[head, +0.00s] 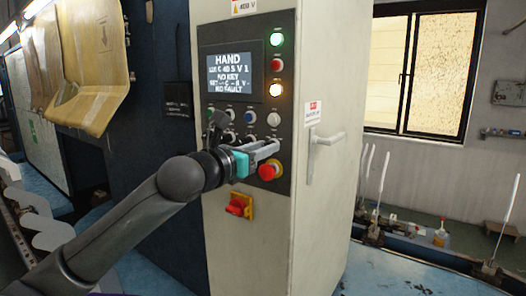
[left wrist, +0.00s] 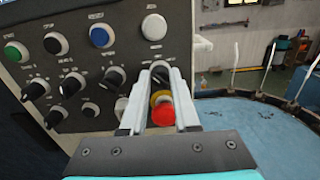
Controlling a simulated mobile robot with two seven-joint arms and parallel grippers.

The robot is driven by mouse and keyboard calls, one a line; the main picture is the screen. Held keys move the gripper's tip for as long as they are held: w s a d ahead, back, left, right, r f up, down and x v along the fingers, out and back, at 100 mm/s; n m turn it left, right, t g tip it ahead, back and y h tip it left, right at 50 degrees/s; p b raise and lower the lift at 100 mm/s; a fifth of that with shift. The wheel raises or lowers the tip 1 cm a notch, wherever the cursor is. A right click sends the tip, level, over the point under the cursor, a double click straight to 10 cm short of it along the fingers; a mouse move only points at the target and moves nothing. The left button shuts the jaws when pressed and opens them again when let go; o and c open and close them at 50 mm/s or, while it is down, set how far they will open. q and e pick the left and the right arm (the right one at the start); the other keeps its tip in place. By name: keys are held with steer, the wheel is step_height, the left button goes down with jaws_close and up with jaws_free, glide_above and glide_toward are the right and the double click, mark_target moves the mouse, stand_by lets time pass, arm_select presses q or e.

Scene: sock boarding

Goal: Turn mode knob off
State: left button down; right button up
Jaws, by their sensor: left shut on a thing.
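The control panel (head: 243,95) is on the front of a pale cabinet, and its screen (head: 234,77) reads HAND on the top line. My left gripper (head: 272,145) is at the lower right of the panel. In the left wrist view its two fingers (left wrist: 160,80) are closed around a black knob (left wrist: 160,73) above the red emergency button. Its label is hidden, so I cannot read whether it is the mode knob. Other black knobs (left wrist: 113,77) stand to its left. The right gripper is in neither view.
The red emergency button (head: 267,171) sits just below the fingers; in the left wrist view it shows between them (left wrist: 163,115). A red switch on a yellow plate (head: 238,206) is lower on the cabinet. A door handle (head: 322,150) stands out on the cabinet's right side.

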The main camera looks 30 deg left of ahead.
arm_select(q)
steer(key=shift+d+f+m+b, duration=0.1)
steer(key=shift+m+b, duration=4)
steer(key=shift+b, duration=0.1)
steer(key=c, duration=0.7)
jaws_free()
steer(key=shift+o, duration=0.2)
